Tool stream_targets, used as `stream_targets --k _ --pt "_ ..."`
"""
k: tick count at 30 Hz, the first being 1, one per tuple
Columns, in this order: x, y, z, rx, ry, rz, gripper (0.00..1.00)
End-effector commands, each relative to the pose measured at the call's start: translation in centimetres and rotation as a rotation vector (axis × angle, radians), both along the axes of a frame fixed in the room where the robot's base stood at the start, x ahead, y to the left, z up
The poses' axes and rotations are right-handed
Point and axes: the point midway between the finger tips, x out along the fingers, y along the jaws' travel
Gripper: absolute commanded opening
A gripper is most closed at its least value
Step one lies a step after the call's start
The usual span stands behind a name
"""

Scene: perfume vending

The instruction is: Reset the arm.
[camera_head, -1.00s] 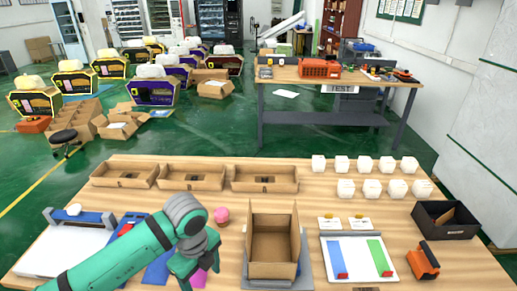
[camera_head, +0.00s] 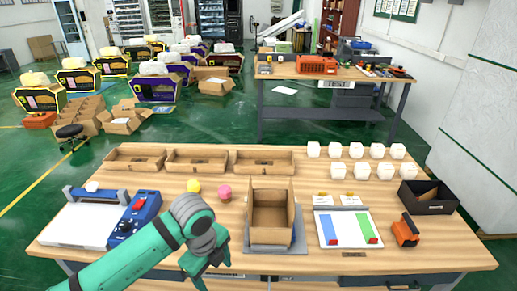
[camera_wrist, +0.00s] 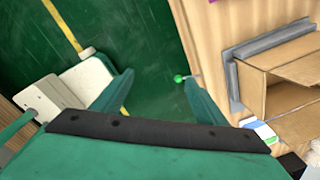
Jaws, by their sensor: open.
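My arm is green with a grey wrist, and it reaches in from the lower left in the head view. My gripper (camera_head: 207,268) is at the table's front edge, left of the open cardboard box (camera_head: 270,235). In the wrist view my gripper (camera_wrist: 160,93) has its two green fingers spread apart with nothing between them. Green floor shows between the fingers, and the table edge lies on the right.
The wooden table (camera_head: 330,262) holds a pink round item (camera_head: 225,192), a yellow ball (camera_head: 194,186), a blue device (camera_head: 135,215), and three shallow cardboard trays (camera_head: 195,160). Several white boxes (camera_head: 356,151), a black bin (camera_head: 428,198) and an orange tool (camera_head: 405,231) are right.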

Motion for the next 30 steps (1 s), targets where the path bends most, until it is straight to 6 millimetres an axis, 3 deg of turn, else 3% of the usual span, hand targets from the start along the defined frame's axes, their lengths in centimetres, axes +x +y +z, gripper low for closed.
stream_targets --k 8,14,21,24,30 --pt "2.4 -5.7 0.1 -0.137 -0.096 0.013 0.66" --pt "4.5 -11.6 1.0 -0.299 -0.187 0.043 0.66" --pt "7.2 -21.0 4.3 -0.613 -0.319 0.133 0.66" --pt "7.9 -24.2 5.9 -0.745 -0.358 0.184 0.66" --pt "8.9 -28.8 9.3 -1.005 -0.408 0.314 0.66"
